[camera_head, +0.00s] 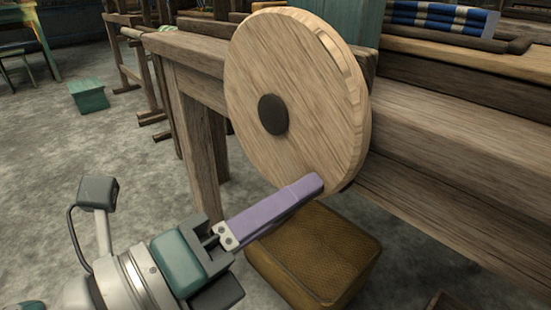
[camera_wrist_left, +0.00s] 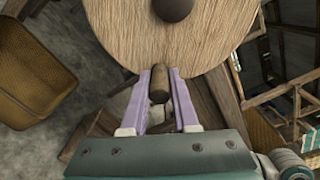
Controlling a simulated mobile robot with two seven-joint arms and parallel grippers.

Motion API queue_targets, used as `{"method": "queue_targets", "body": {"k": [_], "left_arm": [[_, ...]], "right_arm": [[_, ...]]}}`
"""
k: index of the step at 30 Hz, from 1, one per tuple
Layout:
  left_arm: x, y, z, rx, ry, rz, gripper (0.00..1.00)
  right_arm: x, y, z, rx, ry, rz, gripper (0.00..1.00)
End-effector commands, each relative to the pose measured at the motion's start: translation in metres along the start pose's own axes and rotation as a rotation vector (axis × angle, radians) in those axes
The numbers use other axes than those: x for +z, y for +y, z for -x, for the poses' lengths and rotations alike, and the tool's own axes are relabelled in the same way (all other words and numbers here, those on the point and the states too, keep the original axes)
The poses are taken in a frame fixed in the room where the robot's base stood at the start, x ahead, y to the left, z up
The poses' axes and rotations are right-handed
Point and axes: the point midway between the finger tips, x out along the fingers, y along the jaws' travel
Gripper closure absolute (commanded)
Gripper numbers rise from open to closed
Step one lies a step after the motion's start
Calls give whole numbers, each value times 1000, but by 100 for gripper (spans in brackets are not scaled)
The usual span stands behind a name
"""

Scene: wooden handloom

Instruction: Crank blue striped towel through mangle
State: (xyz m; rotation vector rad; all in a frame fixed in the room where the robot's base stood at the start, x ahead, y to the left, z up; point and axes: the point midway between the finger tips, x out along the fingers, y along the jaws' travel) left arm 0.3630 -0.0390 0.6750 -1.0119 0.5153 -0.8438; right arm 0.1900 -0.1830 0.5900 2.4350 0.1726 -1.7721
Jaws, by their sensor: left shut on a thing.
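A large round wooden wheel (camera_head: 290,90) with a dark hub (camera_head: 273,114) stands upright on the side of the wooden frame. My left gripper (camera_head: 306,188) is at the wheel's lower edge, its purple fingers pointing up and right. In the left wrist view, the fingers close around a short wooden handle peg (camera_wrist_left: 159,82) that sticks out from the wheel (camera_wrist_left: 200,45). In the head view the fingers hide this peg. A blue striped towel (camera_head: 435,17) lies on the frame at the upper right. My right gripper is not in view.
A woven brown hassock (camera_head: 320,260) stands on the floor just below the wheel and my left gripper. A heavy wooden beam (camera_head: 450,140) runs to the right. The floor at left is mostly clear.

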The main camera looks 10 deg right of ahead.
Motion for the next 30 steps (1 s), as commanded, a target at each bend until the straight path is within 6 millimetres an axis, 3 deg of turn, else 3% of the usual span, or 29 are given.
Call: {"method": "queue_targets", "body": {"k": [1,12,30], "left_arm": [[-1,11,1,5,-1,-47,100],[13,36,1,5,-1,-399,100],[42,56,1,5,0,-835,100]], "right_arm": [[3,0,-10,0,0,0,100],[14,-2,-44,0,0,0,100],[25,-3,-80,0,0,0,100]]}}
